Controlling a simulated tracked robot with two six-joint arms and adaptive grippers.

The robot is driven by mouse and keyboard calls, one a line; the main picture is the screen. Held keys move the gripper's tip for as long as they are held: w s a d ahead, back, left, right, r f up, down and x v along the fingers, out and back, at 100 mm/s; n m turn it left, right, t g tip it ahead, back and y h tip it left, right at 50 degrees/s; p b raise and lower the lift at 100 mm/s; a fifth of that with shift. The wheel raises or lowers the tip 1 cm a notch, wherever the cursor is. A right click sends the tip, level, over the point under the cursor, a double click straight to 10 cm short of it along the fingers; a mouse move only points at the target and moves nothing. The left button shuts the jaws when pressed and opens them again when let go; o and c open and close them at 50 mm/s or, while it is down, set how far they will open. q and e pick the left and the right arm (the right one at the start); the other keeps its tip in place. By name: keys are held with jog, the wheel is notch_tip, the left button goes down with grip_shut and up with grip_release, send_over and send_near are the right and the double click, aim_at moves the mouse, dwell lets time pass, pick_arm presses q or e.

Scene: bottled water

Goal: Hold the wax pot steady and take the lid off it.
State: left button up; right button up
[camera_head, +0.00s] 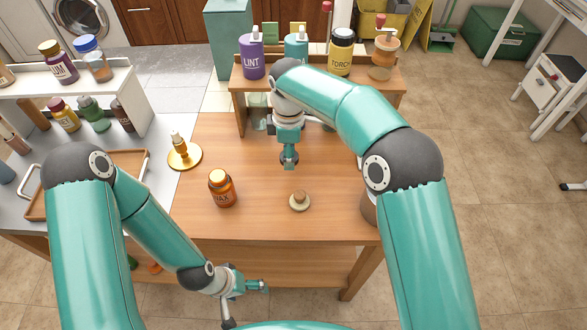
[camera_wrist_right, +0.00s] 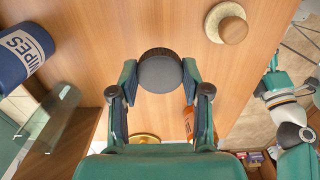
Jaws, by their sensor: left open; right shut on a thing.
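The wax pot (camera_head: 222,189) is a small amber jar with a dark WAX label, upright on the wooden table at centre left; its top looks uncapped. In the right wrist view the orange pot (camera_wrist_right: 189,122) is partly hidden by a finger. My right gripper (camera_head: 289,157) is shut on a dark round lid with a ribbed rim (camera_wrist_right: 160,73), up and to the right of the pot in the head view and apart from it. My left gripper (camera_head: 256,286) is open and empty in front of the table's front edge, away from the pot.
A cork-coloured knobbed disc (camera_head: 299,201) lies right of the pot. A brass candlestick (camera_head: 183,152) stands behind it to the left. A wooden shelf (camera_head: 310,78) with canisters lines the back. A tray (camera_head: 140,172) is at left. The tabletop between pot and disc is clear.

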aim_at(289, 175)
jog(key=shift+f, duration=3.2)
jog(key=shift+f, duration=0.1)
jog(key=o, duration=1.3)
